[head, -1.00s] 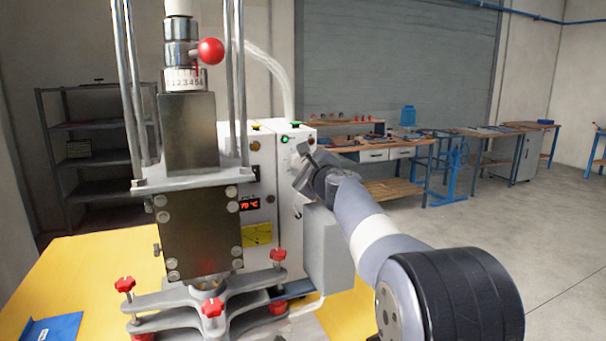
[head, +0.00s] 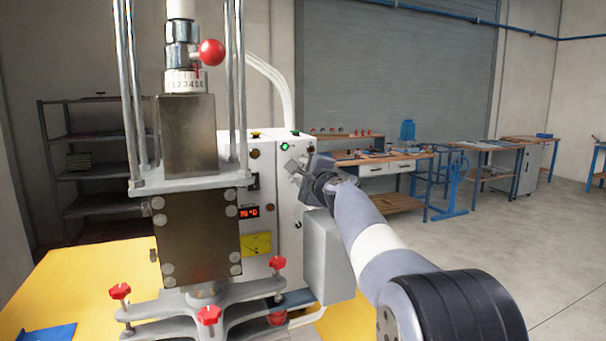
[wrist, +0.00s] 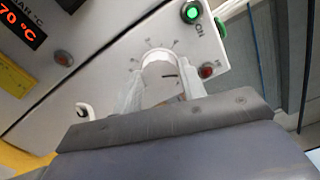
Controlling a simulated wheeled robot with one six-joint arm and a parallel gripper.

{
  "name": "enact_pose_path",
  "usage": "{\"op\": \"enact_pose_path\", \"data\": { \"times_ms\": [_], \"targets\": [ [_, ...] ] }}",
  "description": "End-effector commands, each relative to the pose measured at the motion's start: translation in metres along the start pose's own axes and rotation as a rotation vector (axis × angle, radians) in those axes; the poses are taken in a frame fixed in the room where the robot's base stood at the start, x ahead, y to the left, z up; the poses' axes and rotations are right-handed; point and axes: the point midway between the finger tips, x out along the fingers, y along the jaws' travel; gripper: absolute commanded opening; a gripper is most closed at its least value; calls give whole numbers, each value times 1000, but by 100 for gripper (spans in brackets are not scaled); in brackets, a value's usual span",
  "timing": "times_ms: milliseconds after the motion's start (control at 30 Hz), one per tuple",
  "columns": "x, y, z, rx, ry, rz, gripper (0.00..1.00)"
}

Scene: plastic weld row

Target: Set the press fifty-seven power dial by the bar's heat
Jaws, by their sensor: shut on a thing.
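The power dial (wrist: 158,72) is a round pale knob with a short dark mark, on the light grey control box. Tick marks fan around its upper side; their labels are too small to read. My gripper (wrist: 162,92) is shut on the dial, one pale finger on each side of it. In the head view my gripper (head: 298,167) is at the box's right face and hides the dial. The red temperature display (wrist: 22,24) reads 70 °C in the wrist view; it also shows in the head view (head: 249,212).
The press (head: 198,235) with red clamp knobs stands left of my arm on a yellow table (head: 85,275). A lit green button (wrist: 190,12) and a red one (wrist: 206,72) sit near the dial. Workbenches (head: 375,158) stand behind; the floor at right is clear.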

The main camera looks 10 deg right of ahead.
Motion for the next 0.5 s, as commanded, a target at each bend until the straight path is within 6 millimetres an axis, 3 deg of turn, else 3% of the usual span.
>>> {"op": "enact_pose_path", "data": {
  "times_ms": [167, 200, 433, 500],
  "targets": [
    [0, 1, 0, 1, -1, 2, 16],
    [0, 1, 0, 1, -1, 3, 41],
    [0, 1, 0, 2, -1, 1, 59],
    [0, 1, 0, 2, -1, 1, 60]
  ]
}}
